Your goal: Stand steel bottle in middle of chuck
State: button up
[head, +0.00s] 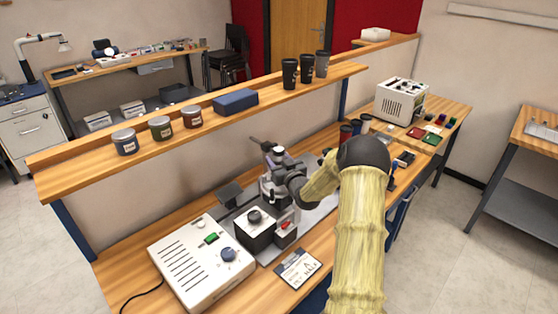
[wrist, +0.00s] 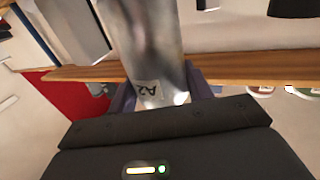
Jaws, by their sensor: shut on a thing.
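The steel bottle (wrist: 150,45) is a shiny grey cylinder with a white label reading "A2" in the wrist view. My gripper (wrist: 160,88) is shut on it, one finger on each side. In the head view my gripper (head: 279,160) is beyond my arm, by the grey marking machine; the bottle is hard to make out there. What looks like the chuck (head: 255,216) is a dark round piece on top of a black and white block on the bench, in front of and left of my gripper. The bottle is apart from it.
A white control box (head: 198,262) stands at the bench's near left, with a printed card (head: 298,268) to its right. A block with a red part (head: 286,226) is beside the chuck. A shelf (head: 170,122) with tins and dark cups runs behind.

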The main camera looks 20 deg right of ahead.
jog(key=o, duration=0.6)
jog(key=shift+f, duration=0.15)
jog(key=o, duration=0.4)
jog(key=shift+r, duration=0.25)
jog(key=s+b, duration=0.3)
jog(key=s, duration=0.9)
jog(key=shift+f+b, duration=0.1)
jog(key=shift+b, duration=0.25)
